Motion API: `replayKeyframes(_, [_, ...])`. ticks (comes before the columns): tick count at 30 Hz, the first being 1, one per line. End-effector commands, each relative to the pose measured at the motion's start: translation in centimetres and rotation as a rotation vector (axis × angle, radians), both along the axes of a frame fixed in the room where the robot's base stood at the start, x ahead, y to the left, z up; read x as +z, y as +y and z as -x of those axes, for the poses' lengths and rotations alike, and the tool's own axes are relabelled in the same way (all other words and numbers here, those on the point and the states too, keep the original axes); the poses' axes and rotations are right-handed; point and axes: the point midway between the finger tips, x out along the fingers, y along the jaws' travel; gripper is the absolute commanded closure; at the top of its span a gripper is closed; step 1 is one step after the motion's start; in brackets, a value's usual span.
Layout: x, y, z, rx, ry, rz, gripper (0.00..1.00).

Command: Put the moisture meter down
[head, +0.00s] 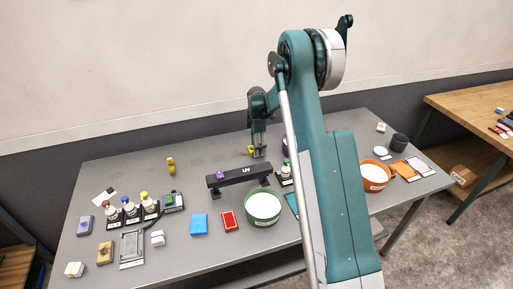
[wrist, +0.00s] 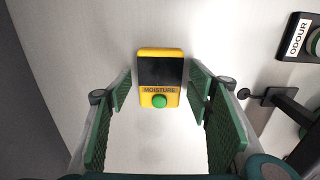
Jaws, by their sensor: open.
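The moisture meter (wrist: 160,98) is yellow with a dark screen and a green button, labelled MOISTURE. In the wrist view it is upright in the picture, between my open fingers, with a gap on each side and the grey table top behind it. In the head view a small yellow thing (head: 251,150), which looks like the meter, is beside my fingertips near the table's back edge. My gripper (head: 259,152) points down there, open and empty; its green pads also show in the wrist view (wrist: 162,88). The meter's underside is hidden.
A black UV bar (head: 238,175) stands on the table (head: 185,262) in front of my gripper. A green bowl (head: 263,206) is nearer. A device labelled ODOUR (wrist: 300,38) is at the right in the wrist view. Another yellow object (head: 171,166) stands left, with clear table between.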

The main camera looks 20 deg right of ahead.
Motion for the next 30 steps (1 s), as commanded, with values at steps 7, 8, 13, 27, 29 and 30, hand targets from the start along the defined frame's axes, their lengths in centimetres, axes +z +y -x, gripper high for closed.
replayKeyframes(7, [0.4,0.0,0.0,0.000,0.000,0.000,0.49])
replayKeyframes(8, [0.6,0.0,0.0,0.000,0.000,0.000,0.49])
replayKeyframes(13, [2.3,0.0,0.0,0.000,0.000,0.000,0.49])
replayKeyframes(27, [9.5,0.0,0.0,0.000,0.000,0.000,0.49])
replayKeyframes(29, [10.3,0.0,0.0,0.000,0.000,0.000,0.49])
replayKeyframes(30, [10.7,0.0,0.0,0.000,0.000,0.000,0.49])
